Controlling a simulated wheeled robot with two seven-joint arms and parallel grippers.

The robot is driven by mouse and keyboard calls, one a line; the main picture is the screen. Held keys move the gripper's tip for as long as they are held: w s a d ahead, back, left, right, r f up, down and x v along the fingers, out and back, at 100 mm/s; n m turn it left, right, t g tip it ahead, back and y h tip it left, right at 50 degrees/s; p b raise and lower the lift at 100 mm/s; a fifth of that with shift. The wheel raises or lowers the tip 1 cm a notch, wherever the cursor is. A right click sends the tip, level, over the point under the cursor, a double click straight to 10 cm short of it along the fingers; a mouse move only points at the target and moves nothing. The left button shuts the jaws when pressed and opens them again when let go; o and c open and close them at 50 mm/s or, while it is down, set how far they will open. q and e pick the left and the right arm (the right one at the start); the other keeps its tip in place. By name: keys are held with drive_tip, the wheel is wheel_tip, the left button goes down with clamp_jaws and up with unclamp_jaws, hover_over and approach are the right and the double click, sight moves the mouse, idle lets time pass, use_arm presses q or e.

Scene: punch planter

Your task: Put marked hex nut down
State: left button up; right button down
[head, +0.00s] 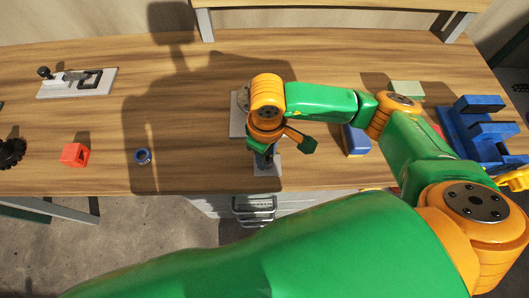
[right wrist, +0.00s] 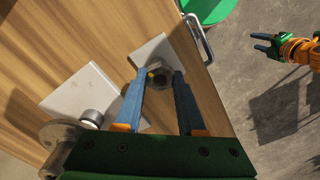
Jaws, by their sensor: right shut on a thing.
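The marked hex nut (right wrist: 157,77), dark metal with a yellow mark on its face, is between the fingertips of my right gripper (right wrist: 160,80) in the right wrist view. The gripper is shut on it. A small white square plate (right wrist: 147,52) lies just beyond the nut. I cannot tell whether the nut touches it. In the head view my right gripper (head: 264,160) points down over the same plate (head: 268,171) near the table's front edge; the nut is hidden there. My left gripper (right wrist: 264,43) shows empty with its fingers apart, off the table, in the right wrist view.
A light plate with a round metal fixture (head: 238,122) is just behind my right gripper. A blue block (head: 356,141) and blue fixture (head: 478,128) stand to the right. A blue ring (head: 142,156) and red cube (head: 75,154) lie left. The wood between is clear.

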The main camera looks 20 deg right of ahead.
drive_tip(key=c, duration=0.8)
unclamp_jaws()
drive_tip(key=o, duration=0.3)
drive_tip(key=shift+d, duration=0.25)
drive_tip(key=shift+r, duration=0.25)
wheel_tip(320, 180, up, 12)
drive_tip(key=b, duration=0.2)
drive_tip(key=shift+f, duration=0.15)
